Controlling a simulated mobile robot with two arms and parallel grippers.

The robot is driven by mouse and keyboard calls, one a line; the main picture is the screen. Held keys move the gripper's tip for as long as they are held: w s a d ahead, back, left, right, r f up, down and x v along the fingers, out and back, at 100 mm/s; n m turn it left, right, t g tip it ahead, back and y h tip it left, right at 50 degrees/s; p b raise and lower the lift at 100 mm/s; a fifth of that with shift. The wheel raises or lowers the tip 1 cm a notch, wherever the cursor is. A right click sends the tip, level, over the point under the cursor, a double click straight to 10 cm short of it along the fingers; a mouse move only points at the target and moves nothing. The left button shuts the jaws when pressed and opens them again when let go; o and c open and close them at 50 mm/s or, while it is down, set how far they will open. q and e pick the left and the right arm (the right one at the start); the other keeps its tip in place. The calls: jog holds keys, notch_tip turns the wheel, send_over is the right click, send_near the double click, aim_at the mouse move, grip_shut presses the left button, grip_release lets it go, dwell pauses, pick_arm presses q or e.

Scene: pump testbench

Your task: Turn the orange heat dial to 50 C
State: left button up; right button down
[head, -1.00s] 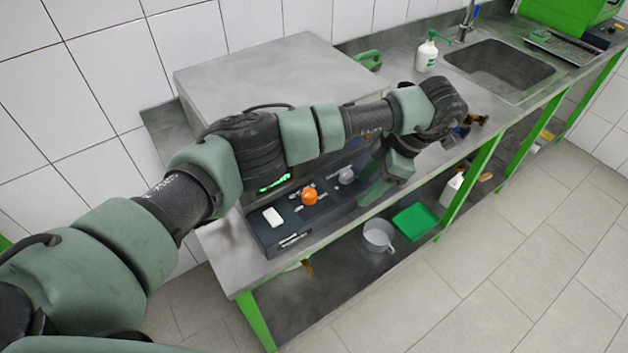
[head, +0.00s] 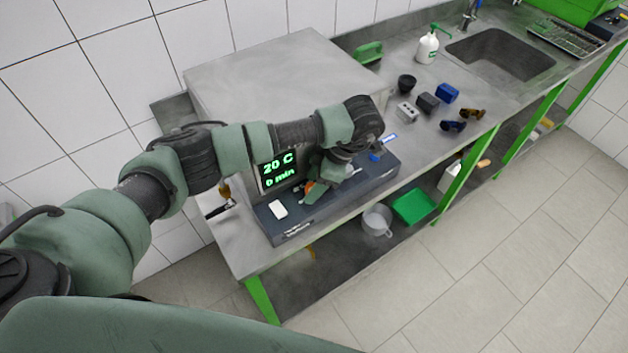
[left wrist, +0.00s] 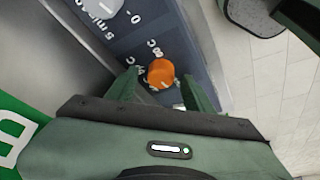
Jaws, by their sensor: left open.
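The orange heat dial (left wrist: 161,73) sits on the dark control panel (left wrist: 215,60), with printed temperature marks around it. In the left wrist view it shows between the two fingertips of my left gripper (left wrist: 159,77), which is open. I cannot tell whether the fingers touch it. In the head view my left gripper (head: 315,185) hangs low over the panel, and only a sliver of the orange dial (head: 309,186) shows beside it. The display (head: 279,169) reads 20 C and 0 min. My right gripper is not in view.
The large metal box (head: 285,75) stands behind. A black cup (head: 407,83) and several small blocks lie on the bench to the right.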

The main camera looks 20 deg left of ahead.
pick_arm(q)
grip_shut()
jog(key=shift+f+m+t+b, duration=0.25)
jog(key=shift+m+b, duration=0.45)
jog(key=shift+b, duration=0.35)
jog(key=m+t+b, duration=0.1)
jog(key=m+b, duration=0.3)
jog(key=b, duration=0.2)
jog(key=m+t+h+b, duration=0.1)
jog(key=m+t+b, duration=0.1)
jog(key=m+b, duration=0.2)
jog(key=m+t+h+b, duration=0.1)
jog(key=m+b, duration=0.4)
jog(key=b, duration=0.3)
jog(key=shift+s+a, duration=0.1)
jog(key=shift+s, duration=0.15)
jog(key=shift+r+m+t+h+b, duration=0.15)
jog(key=shift+m+t+h+b, duration=0.3)
jog(key=shift+m+b, duration=0.85)
